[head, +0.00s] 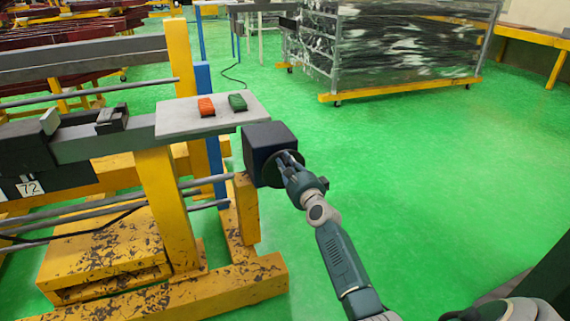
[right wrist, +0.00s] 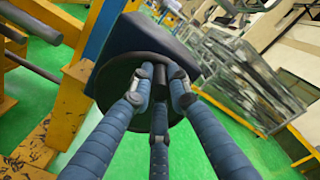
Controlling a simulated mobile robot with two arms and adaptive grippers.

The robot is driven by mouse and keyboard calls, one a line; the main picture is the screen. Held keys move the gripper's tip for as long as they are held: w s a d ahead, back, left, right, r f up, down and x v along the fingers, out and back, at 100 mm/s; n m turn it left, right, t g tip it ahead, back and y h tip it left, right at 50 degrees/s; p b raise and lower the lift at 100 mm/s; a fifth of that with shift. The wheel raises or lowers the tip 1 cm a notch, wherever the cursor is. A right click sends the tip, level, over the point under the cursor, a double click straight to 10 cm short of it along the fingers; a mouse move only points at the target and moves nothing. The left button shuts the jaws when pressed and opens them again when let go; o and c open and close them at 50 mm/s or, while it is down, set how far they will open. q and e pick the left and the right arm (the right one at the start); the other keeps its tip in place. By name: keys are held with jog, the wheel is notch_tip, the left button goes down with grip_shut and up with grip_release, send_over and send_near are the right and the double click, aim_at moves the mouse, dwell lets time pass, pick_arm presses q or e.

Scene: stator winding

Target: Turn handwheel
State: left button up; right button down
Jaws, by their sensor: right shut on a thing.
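The handwheel (head: 276,172) is a dark disc on the right face of a dark box (head: 264,140) at the right end of the machine. My right gripper (head: 287,160) reaches the wheel from the right and is shut on it. In the right wrist view the fingers (right wrist: 161,80) close around a short dark handle (right wrist: 159,77) that stands out from the wheel (right wrist: 120,90). The fingers hide part of the wheel. My left gripper is not in view.
The yellow machine frame (head: 165,200) stands left of the wheel. Orange (head: 206,107) and green (head: 238,102) buttons sit on a grey plate (head: 170,117) above. A wrapped cart (head: 400,50) stands at the back. Green floor to the right is clear.

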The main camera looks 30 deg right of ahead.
jog(key=shift+d+r, duration=0.15)
jog(key=shift+d, duration=0.1)
jog(key=c, duration=1.6)
grip_release()
jog(key=shift+s, duration=0.1)
jog(key=shift+c, duration=0.2)
jog(key=shift+a, duration=0.15)
jog(key=v, duration=1.2)
